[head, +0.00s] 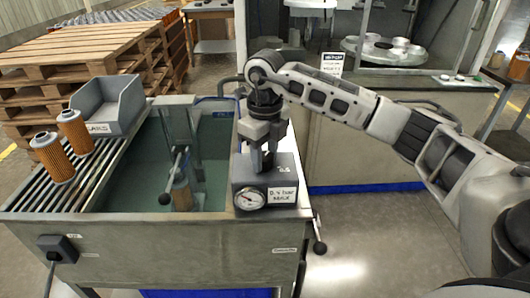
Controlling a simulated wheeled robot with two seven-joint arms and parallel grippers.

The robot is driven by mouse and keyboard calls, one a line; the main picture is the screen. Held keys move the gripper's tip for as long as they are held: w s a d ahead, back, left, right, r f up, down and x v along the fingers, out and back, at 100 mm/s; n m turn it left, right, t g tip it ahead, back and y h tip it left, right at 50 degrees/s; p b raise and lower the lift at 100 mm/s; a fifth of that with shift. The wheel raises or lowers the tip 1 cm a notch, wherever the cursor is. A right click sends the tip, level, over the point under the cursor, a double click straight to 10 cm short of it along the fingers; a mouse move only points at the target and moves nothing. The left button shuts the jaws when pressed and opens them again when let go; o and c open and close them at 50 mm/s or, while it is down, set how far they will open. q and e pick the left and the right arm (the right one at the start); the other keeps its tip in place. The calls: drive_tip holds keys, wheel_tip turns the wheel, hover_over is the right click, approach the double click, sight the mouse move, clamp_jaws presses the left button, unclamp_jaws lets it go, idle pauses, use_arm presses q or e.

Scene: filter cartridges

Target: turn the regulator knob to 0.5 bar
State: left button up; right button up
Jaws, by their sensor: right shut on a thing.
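The regulator is a dark grey box (282,172) on the right rim of the wash tank. A round white gauge (249,199) sits on its front, beside a white label (282,196) whose print I cannot read surely. My right gripper (264,166) points down onto the top of the box, its fingers shut on the regulator knob. The knob itself is hidden between the fingers. The gauge needle is too small to read. My left gripper is not in view.
The tank (120,235) holds greenish liquid and a cartridge on a fixture. Two orange filter cartridges (52,158) stand on the slatted rack at left, near a grey bin (108,103). A black-knobbed lever (319,246) sticks out at the tank's right. Pallets (90,50) stand behind.

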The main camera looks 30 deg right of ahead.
drive_tip(key=m+p, duration=0.1)
drive_tip(key=m, duration=0.5)
drive_tip(key=shift+r, duration=0.1)
drive_tip(key=m, duration=0.4)
drive_tip(key=shift+p, duration=0.35)
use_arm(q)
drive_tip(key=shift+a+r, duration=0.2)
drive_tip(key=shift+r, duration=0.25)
use_arm(e)
drive_tip(key=shift+m, duration=0.9)
drive_tip(key=o, duration=1)
